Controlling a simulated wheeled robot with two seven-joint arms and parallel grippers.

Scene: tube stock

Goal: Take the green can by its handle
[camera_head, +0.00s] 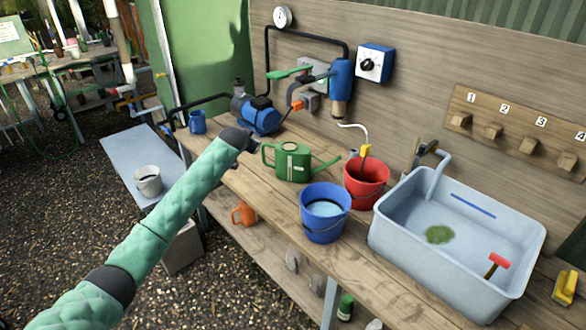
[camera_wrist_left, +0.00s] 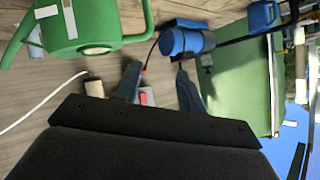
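The green can (camera_head: 293,162), a watering can with a spout to the right and a looped handle (camera_head: 266,156) on its left, stands upright on the wooden bench. My left gripper (camera_head: 250,146) is just left of and behind the handle, apart from it. In the left wrist view the can (camera_wrist_left: 88,25) is at the upper left, with its handle (camera_wrist_left: 148,18) facing the fingers. The left gripper (camera_wrist_left: 157,80) is open, with nothing between its fingers. My right gripper is out of view.
A blue bucket (camera_head: 325,228) and a red bucket (camera_head: 366,192) stand right of the can, before a grey sink (camera_head: 395,222). A blue pump (camera_head: 262,118) is behind the gripper, and a blue mug (camera_head: 198,123) is at the bench's far left. A white hose (camera_wrist_left: 40,103) crosses the wrist view.

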